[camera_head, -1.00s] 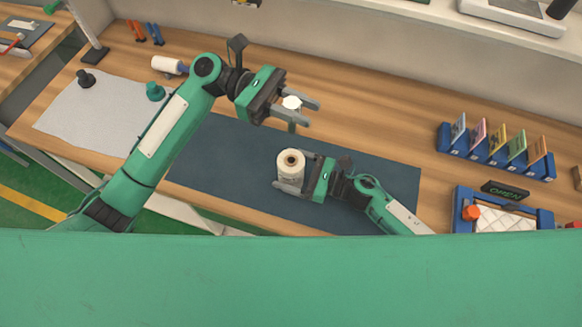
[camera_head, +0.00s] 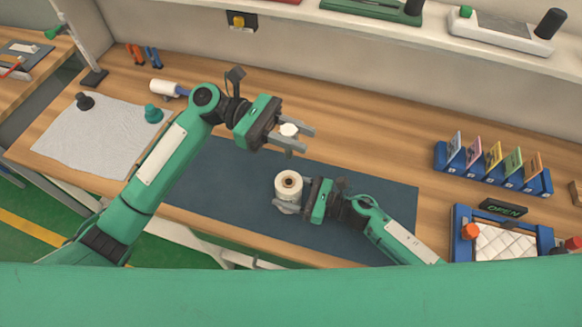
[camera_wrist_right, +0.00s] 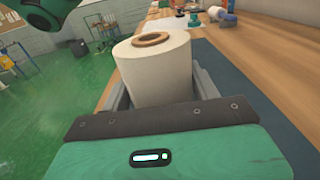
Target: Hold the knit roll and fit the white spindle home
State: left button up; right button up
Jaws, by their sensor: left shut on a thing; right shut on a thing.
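The knit roll (camera_head: 288,183) is a cream cylinder with a brown ringed hole in its top. It stands upright over the dark blue mat (camera_head: 235,180). My right gripper (camera_head: 283,198) is shut on its sides; in the right wrist view the roll (camera_wrist_right: 155,75) sits between the two fingers, with its brown core ring facing up. My left gripper (camera_head: 304,139) is shut on the white spindle (camera_head: 289,129), whose pale round top shows between the fingers. The spindle appears apart from the roll, beyond it in the head view; its lower part is hidden.
A grey cloth (camera_head: 95,145) with a dark knob (camera_head: 85,102) and a teal knob (camera_head: 153,114) lies at left. A white roller (camera_head: 165,88) lies behind. A blue card rack (camera_head: 490,168) and blue-framed quilted panel (camera_head: 500,243) stand at right. The back middle bench is clear.

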pick_arm(q)
notch_tip(320, 180, down, 4)
jog(key=shift+a+r, duration=0.1)
jog(key=shift+r, duration=0.1)
send_over(294, 184)
jog(key=shift+f, duration=2.85)
jog(key=shift+f, duration=3.1)
jog(key=o, duration=1.1)
jog(key=shift+o, duration=0.2)
